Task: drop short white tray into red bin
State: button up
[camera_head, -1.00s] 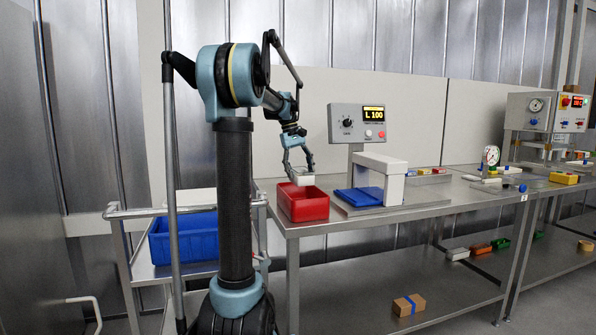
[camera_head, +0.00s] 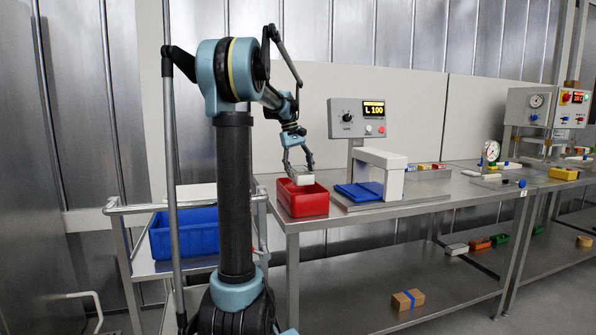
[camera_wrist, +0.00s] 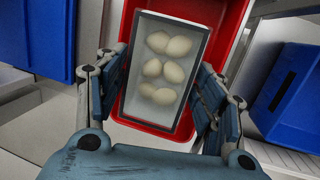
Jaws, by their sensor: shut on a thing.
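The short white tray (camera_wrist: 152,110) is held between the fingers of my gripper (camera_wrist: 163,95). In the wrist view it holds several pale, rounded pasta pieces (camera_wrist: 168,70). The red bin (camera_wrist: 225,25) lies behind and below the tray in that view. In the head view the red bin (camera_head: 305,204) stands on the near left end of the steel table. My gripper (camera_head: 300,172) points down there, with the white tray (camera_head: 304,180) over the bin, around its rim level. Most of the bin's inside is hidden by the tray.
A white machine (camera_head: 392,178) with a blue tray (camera_head: 358,194) stands right of the red bin. A control box (camera_head: 345,120) rises behind. A blue bin (camera_head: 183,238) sits on a trolley at left. A cardboard box (camera_head: 408,300) lies on the lower shelf.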

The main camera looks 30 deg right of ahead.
jog(key=shift+f, duration=3.9)
dwell(1.4)
jog(key=o, duration=1.5)
jog(key=shift+c, duration=0.6)
jog(key=shift+o, duration=0.3)
jog(key=shift+a+r, duration=0.1)
jog(key=shift+v, duration=3.4)
